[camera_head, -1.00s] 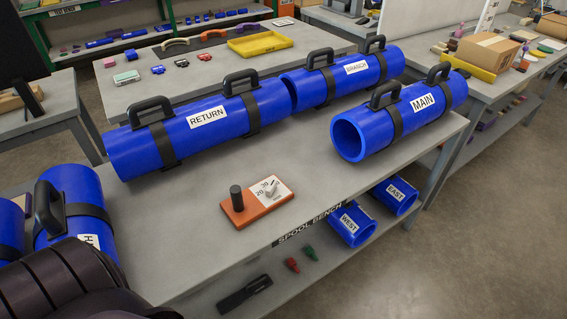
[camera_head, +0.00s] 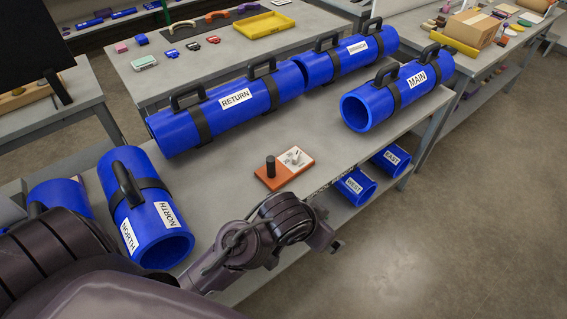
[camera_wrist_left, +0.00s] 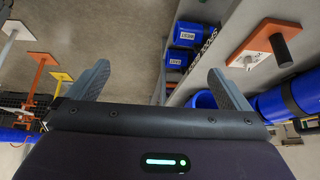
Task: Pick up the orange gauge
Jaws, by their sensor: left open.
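The orange gauge (camera_head: 268,181) is an orange block with a white dial face and a dark upright knob. It lies on the grey spool bench (camera_head: 225,217) near its front edge. In the left wrist view the gauge (camera_wrist_left: 252,45) shows at the upper right, outside the jaws. My left gripper (camera_wrist_left: 158,72) is open and empty, with its two fingers spread wide. In the head view my left arm reaches in from the lower left, and its wrist end is in front of the bench edge, to the lower right of the gauge, apart from it. My right gripper is not in view.
Blue pipes labelled RETURN (camera_head: 215,121), BRANCH (camera_head: 346,61) and MAIN (camera_head: 398,96) lie behind the gauge. WEST (camera_head: 355,187) and EAST (camera_head: 391,158) pipes sit on the lower shelf. Bench surface around the gauge is clear.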

